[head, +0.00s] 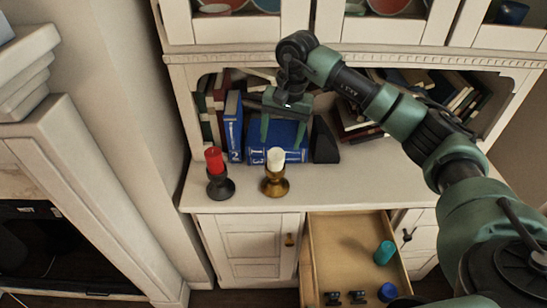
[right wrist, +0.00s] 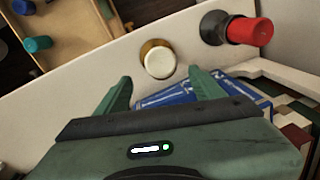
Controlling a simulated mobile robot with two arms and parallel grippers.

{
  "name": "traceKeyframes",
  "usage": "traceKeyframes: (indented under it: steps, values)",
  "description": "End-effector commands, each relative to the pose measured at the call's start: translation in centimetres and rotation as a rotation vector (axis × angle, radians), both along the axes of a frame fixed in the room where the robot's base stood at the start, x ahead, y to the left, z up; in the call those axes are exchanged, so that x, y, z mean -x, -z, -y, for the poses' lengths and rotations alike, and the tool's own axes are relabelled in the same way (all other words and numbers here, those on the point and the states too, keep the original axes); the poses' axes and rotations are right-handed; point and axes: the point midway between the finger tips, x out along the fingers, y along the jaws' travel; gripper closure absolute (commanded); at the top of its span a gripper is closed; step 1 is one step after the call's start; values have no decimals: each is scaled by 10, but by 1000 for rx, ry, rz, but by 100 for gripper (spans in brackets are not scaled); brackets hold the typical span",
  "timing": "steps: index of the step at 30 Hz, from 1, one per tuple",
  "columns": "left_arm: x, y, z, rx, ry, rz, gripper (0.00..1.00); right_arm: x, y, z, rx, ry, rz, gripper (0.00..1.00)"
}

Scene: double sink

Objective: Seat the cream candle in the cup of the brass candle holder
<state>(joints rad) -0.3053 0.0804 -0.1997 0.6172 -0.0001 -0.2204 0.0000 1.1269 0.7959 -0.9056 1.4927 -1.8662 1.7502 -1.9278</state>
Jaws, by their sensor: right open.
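The cream candle (head: 276,159) stands upright in the cup of the brass candle holder (head: 275,187) on the cabinet's counter. In the right wrist view the candle (right wrist: 160,63) shows from above, with part of the brass holder (right wrist: 152,45) behind it. My right gripper (head: 284,143) is open and empty, with its fingers pointing down, above and slightly behind the candle. In the right wrist view the candle lies just beyond the gap between the fingertips (right wrist: 159,76), and no finger visibly touches it. My left gripper is not in view.
A red candle (head: 214,160) stands in a dark holder (head: 220,187) to the left. Blue books (head: 276,137) and a black bookend (head: 325,142) stand close behind. An open drawer (head: 340,240) below holds a teal cylinder (head: 384,252) and a blue one (head: 387,292). The counter's right is clear.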

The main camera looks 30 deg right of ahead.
Motion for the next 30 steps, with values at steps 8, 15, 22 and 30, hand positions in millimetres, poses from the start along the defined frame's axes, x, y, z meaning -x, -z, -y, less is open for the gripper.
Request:
traceKeyframes:
  steps: [8,15,22,30]
  values:
    - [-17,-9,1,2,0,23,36,0,21,2,14,3,-9,32]
    - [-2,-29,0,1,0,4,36,0,52,-5,14,1,-12,32]
    - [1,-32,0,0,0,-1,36,-3,76,-7,14,2,-6,32]
    - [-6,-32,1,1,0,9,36,-3,76,-7,14,2,-5,48]
